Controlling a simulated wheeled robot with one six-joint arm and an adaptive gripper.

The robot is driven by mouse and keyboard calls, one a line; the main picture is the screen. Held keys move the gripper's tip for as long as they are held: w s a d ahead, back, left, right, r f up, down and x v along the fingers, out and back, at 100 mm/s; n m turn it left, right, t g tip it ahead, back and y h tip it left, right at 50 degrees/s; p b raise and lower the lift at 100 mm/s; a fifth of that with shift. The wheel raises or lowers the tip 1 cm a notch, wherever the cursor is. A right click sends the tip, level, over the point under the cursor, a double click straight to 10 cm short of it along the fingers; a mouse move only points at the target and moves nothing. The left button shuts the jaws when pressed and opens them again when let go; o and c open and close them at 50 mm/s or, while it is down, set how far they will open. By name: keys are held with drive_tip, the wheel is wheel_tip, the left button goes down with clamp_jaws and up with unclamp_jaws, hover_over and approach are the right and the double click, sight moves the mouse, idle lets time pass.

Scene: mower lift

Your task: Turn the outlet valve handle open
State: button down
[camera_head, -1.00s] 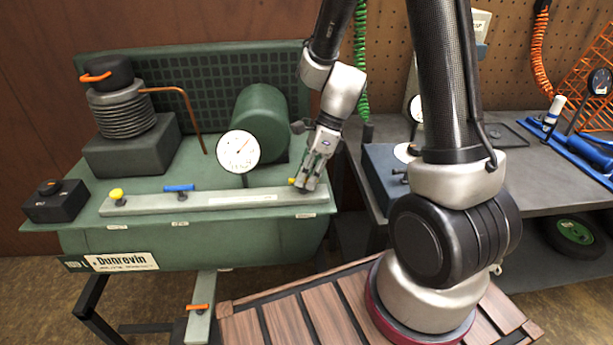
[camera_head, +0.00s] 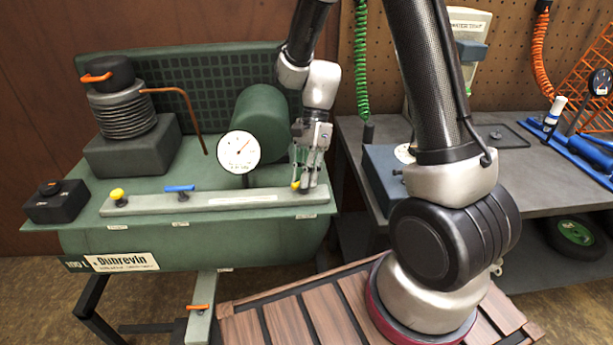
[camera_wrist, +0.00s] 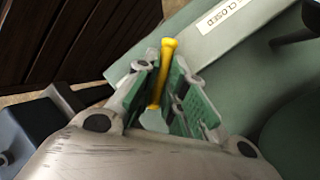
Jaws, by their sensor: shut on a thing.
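The yellow outlet valve handle (camera_wrist: 162,75) is between the green-padded fingers of my gripper (camera_wrist: 160,85) in the wrist view. My gripper is shut on it. In the head view my gripper (camera_head: 309,178) points down at the right end of the pale manifold bar (camera_head: 235,201), and a bit of the yellow handle (camera_head: 295,185) shows at its left side. In the wrist view a "CLOSED" label (camera_wrist: 219,15) lies on the bar beyond the handle. The handle's base is mostly hidden by the fingers.
A blue handle (camera_head: 179,188) and a yellow knob (camera_head: 118,195) stand farther left on the bar. A round gauge (camera_head: 239,152) and a green cylinder (camera_head: 262,120) stand close behind it. A grey workbench (camera_head: 480,165) is at the right.

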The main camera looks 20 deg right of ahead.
drive_tip(key=n, duration=0.2)
drive_tip(key=n+h, duration=0.1)
drive_tip(key=n+g+h, duration=0.1)
drive_tip(key=n, duration=0.1)
drive_tip(key=shift+w+a+n, duration=0.15)
drive_tip(key=shift+a+n, duration=0.1)
drive_tip(key=shift+n, duration=0.05)
drive_tip(key=n+h, duration=0.2)
drive_tip(key=n, duration=0.2)
drive_tip(key=shift+a+n, duration=0.15)
drive_tip(key=shift+n, duration=0.25)
drive_tip(key=c, duration=1.5)
unclamp_jaws()
drive_tip(key=v, duration=1.2)
drive_tip(key=shift+a, duration=0.2)
